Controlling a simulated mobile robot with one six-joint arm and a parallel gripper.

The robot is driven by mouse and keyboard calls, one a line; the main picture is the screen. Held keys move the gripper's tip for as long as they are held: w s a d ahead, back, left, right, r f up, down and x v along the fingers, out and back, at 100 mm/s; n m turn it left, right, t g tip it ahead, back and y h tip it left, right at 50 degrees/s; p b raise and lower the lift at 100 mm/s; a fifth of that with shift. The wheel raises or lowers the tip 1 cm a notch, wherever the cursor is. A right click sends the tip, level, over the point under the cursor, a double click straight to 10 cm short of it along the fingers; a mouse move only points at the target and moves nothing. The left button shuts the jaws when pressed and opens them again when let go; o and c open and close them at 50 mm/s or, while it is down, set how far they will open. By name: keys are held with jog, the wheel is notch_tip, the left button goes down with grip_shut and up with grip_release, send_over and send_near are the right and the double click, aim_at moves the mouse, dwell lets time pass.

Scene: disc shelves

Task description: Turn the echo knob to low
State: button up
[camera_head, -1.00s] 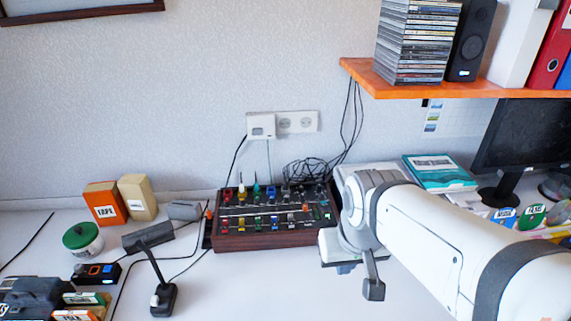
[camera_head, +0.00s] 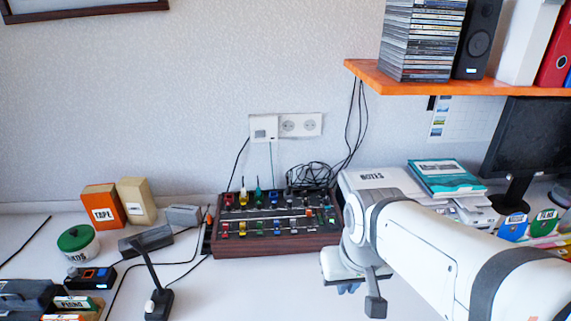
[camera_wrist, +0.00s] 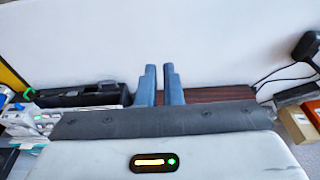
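The mixer-like box (camera_head: 275,246) has dark wooden sides and rows of coloured knobs and sliders on top. It sits on the desk against the wall in the head view. Its labels are too small to read, so I cannot tell which control is the echo knob. The box's wooden edge (camera_wrist: 215,95) shows beyond my fingers in the wrist view. My gripper (camera_wrist: 160,70) has two blue-grey fingers with a narrow gap between them and nothing visible in it. In the head view it is mostly hidden by my arm, just right of the box.
A desk lamp or stand (camera_head: 158,303), a green-lidded jar (camera_head: 80,246) and an orange tape box (camera_head: 103,207) are to the left. An orange shelf (camera_head: 455,85) overhangs at upper right. Cables (camera_head: 315,174) lie behind the box. The desk in front of the box is clear.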

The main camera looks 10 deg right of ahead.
jog(key=o, duration=0.4)
jog(key=shift+m, duration=0.4)
jog(key=w+r, duration=0.1)
jog(key=w, duration=0.2)
jog(key=w+r, duration=0.1)
jog(key=w, duration=0.3)
jog(key=w+r+p, duration=0.1)
jog(key=w, duration=0.3)
jog(key=shift+w+d, duration=0.15)
jog(key=shift+d, duration=0.1)
jog(key=shift+o, duration=0.2)
jog(key=m+t+h+p, duration=0.1)
jog(key=m+t+p, duration=0.1)
jog(key=m+p, duration=0.1)
send_over(304, 192)
jog(key=s+a, duration=0.1)
jog(key=s, duration=0.2)
notch_tip(304, 192, down, 11)
jog(key=p+x, duration=0.1)
jog(key=x, duration=0.6)
jog(key=shift+d+f, duration=0.15)
jog(key=shift+f, duration=0.15)
grip_shut()
